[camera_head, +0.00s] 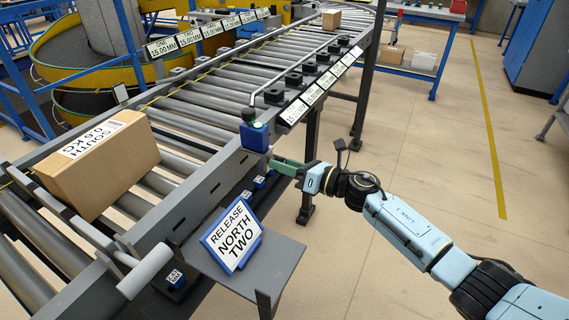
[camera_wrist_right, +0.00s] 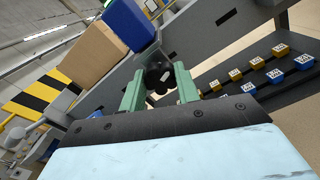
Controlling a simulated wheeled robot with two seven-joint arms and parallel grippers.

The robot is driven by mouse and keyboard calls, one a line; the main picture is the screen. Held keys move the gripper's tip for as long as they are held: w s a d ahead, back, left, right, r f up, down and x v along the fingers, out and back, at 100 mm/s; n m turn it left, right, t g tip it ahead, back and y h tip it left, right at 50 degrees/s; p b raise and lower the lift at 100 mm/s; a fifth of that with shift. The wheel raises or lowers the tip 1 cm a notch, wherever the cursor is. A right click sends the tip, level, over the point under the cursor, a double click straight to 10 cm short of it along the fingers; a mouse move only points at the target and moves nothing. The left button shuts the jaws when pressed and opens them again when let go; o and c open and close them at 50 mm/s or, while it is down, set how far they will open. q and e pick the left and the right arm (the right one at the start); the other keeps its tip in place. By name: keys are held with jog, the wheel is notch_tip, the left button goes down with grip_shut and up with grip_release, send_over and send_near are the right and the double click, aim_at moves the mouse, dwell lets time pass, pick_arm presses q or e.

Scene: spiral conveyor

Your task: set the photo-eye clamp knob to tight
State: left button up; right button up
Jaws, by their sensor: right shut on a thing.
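My right gripper (camera_head: 275,163) reaches in from the right to the conveyor's side rail, just below the blue photo-eye housing (camera_head: 255,136). In the right wrist view, the black photo-eye clamp knob (camera_wrist_right: 158,72) with pale marks sits between the two green fingers of my right gripper (camera_wrist_right: 159,82), which is shut on it. The blue housing (camera_wrist_right: 127,24) stands just beyond the knob in that view. In the head view the knob is hidden by the gripper and rail. The knob's exact setting cannot be read. My left gripper is not in view.
A cardboard box (camera_head: 98,163) lies on the rollers at left; it also shows in the wrist view (camera_wrist_right: 91,54). A "RELEASE NORTH TWO" sign (camera_head: 232,236) stands on a grey shelf below the rail. Several labelled blocks (camera_wrist_right: 277,50) sit along the conveyor side.

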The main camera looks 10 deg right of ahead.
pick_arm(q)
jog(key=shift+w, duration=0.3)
pick_arm(e)
jog(key=o, duration=1)
jog(key=shift+c, duration=0.2)
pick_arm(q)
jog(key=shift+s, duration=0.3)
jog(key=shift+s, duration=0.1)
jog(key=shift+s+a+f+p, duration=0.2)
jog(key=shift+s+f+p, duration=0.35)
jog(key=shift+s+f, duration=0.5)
pick_arm(e)
jog(key=v, duration=1.3)
jog(key=shift+d, duration=0.2)
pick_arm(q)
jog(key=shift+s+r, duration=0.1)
pick_arm(e)
jog(key=shift+s, duration=0.15)
